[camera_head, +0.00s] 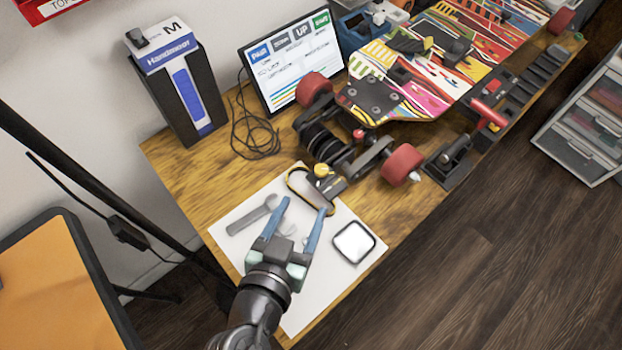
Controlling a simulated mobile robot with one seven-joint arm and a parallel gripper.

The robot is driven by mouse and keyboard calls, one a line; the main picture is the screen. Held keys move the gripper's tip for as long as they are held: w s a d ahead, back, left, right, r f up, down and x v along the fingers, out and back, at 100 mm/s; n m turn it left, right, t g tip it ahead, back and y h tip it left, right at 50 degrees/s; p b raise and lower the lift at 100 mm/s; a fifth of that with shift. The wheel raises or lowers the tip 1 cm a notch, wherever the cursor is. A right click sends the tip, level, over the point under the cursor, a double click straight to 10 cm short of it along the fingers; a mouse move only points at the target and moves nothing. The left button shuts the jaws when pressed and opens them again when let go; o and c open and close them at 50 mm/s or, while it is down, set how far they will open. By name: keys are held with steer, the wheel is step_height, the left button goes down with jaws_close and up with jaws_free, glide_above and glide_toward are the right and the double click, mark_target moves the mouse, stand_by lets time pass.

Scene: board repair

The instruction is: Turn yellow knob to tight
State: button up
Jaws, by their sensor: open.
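The yellow knob (322,170) sits on a small dark block (327,186) near the front truck of the skateboard. A black belt loop with a yellowish edge (297,190) lies beside it on the left. My gripper (304,206) has two blue fingers, spread apart with nothing between them. It is over the white sheet, nearer to me than the knob. The right fingertip is just below the dark block in the picture; I cannot tell whether it touches. The knob is fully visible, but its tightness cannot be told.
The colourful skateboard (420,90) with red wheels (401,164) fills the back right of the wooden table (190,175). A grey wrench (250,215) and a square dark-rimmed item (353,242) lie on the white sheet (300,318). A screen (292,58) and a boxed container (178,85) stand behind.

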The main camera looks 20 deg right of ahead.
mark_target(321, 170)
steer(key=p+x, duration=0.1)
steer(key=x, duration=1)
steer(key=shift+w+d+f, duration=0.15)
steer(key=shift+w+d, duration=0.05)
jaws_close()
